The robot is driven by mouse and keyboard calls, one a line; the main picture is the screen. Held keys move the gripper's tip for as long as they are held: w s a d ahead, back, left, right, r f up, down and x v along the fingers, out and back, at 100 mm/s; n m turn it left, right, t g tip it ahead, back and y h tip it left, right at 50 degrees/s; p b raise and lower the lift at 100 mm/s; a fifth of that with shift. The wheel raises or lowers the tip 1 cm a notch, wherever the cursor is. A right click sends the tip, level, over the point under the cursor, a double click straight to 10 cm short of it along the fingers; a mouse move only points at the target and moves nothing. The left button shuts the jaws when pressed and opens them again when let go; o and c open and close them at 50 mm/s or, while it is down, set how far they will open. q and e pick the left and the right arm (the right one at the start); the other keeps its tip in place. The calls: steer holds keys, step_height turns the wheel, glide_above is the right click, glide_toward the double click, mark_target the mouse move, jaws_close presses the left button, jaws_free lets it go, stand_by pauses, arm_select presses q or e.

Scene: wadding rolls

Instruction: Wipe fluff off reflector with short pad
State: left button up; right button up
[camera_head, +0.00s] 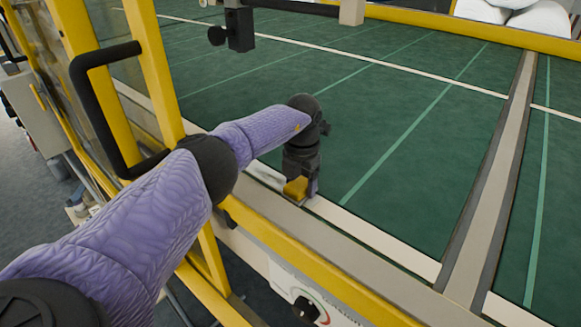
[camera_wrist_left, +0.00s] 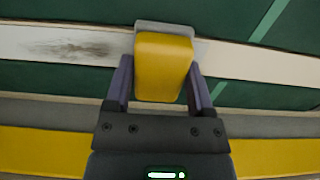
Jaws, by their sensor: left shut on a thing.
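My left gripper (camera_head: 301,188) is shut on the short pad (camera_head: 296,187), a yellow block with a grey underside. In the left wrist view the pad (camera_wrist_left: 163,68) sits between the two fingers of the gripper (camera_wrist_left: 160,80). The pad is over the reflector (camera_head: 365,234), a long pale strip along the near edge of the green bed. Whether it touches the strip I cannot tell. In the left wrist view a dark grey fluff smear (camera_wrist_left: 68,48) lies on the reflector (camera_wrist_left: 250,62), left of the pad. Strip right of the pad looks clean. My right gripper is out of view.
A yellow rail (camera_head: 330,283) runs along the near side of the bed. A yellow frame with a black handle (camera_head: 82,100) stands at left. A grey crossbar (camera_head: 490,200) spans the green bed (camera_head: 400,130) at right. White rolls (camera_head: 515,12) lie at the far right.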

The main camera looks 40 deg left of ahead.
mark_target(329, 211)
arm_select(q)
steer(key=shift+d, duration=0.15)
steer(key=shift+s+d+r+p, duration=0.1)
steer(key=shift+d+p, duration=0.15)
steer(key=shift+p, duration=0.1)
steer(key=shift+s+d+p, duration=0.15)
steer(key=shift+d+p, duration=0.6)
steer(key=shift+d, duration=0.25)
steer(key=shift+d+f, duration=0.2)
steer(key=shift+d, duration=0.15)
steer(key=shift+d+f, duration=0.1)
steer(key=shift+d, duration=0.1)
steer(key=shift+c, duration=0.5)
steer(key=d+p, duration=0.2)
steer(key=d, duration=0.1)
steer(key=shift+s+d, duration=0.15)
steer(key=shift+d, duration=0.1)
steer(key=shift+c, duration=0.7)
steer(key=shift+d, duration=0.15)
